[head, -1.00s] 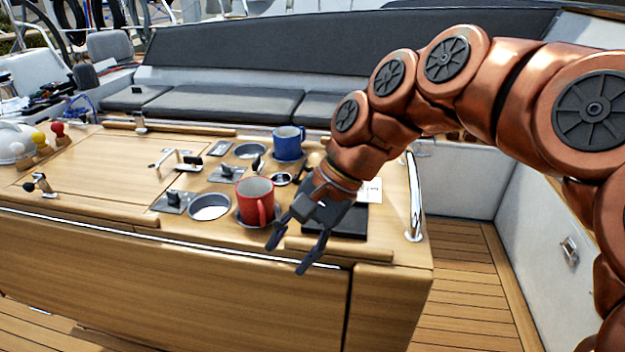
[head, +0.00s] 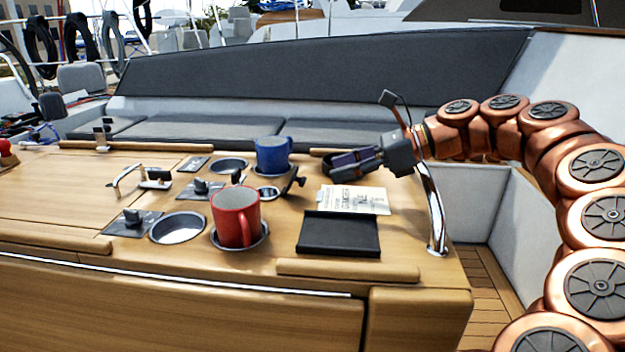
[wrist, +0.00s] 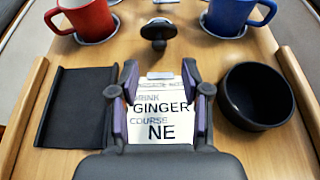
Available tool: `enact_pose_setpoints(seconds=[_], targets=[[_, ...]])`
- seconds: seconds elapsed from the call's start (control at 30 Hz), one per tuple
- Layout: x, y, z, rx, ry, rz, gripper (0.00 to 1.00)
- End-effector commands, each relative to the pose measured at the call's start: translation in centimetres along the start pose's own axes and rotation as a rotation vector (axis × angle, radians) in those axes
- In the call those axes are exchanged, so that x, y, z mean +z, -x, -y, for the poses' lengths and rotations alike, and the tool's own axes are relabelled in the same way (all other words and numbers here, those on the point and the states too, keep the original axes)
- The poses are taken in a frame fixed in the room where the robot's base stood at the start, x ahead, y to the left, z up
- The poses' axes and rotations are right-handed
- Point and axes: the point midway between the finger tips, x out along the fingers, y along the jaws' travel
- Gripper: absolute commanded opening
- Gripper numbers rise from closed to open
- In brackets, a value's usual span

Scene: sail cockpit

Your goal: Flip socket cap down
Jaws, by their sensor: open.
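The socket (head: 268,193) is a small round metal-rimmed fitting in the tabletop, between the red and blue mugs. Its dark cap (head: 293,181) stands tilted up at the socket's right side. In the wrist view the cap (wrist: 157,31) is a dark disc with a stub, top centre, ahead of my fingers and apart from them. My gripper (head: 338,166) is to the right of the cap in the head view, pointing left. In the wrist view my gripper (wrist: 160,88) has its two purple-padded fingers spread with nothing between them, above a printed card.
A red mug (head: 236,217) and blue mug (head: 272,155) flank the socket. The printed card (head: 355,200), a black tray (head: 338,236) and a black bowl (wrist: 257,96) lie near my gripper. A chrome rail (head: 432,210) stands at the table's right end.

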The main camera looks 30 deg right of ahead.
Motion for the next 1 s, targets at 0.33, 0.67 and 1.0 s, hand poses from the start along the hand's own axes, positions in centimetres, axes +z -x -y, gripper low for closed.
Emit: enact_pose_setpoints(seconds=[0.33,0.67,1.0], targets=[[0.0,-5.2,-0.2,0.008,0.004,-0.002,0.47],[0.1,-6.3,-0.1,0.004,0.004,-0.002,0.47],[0.1,-6.3,-0.1,0.004,0.004,-0.002,0.19]])
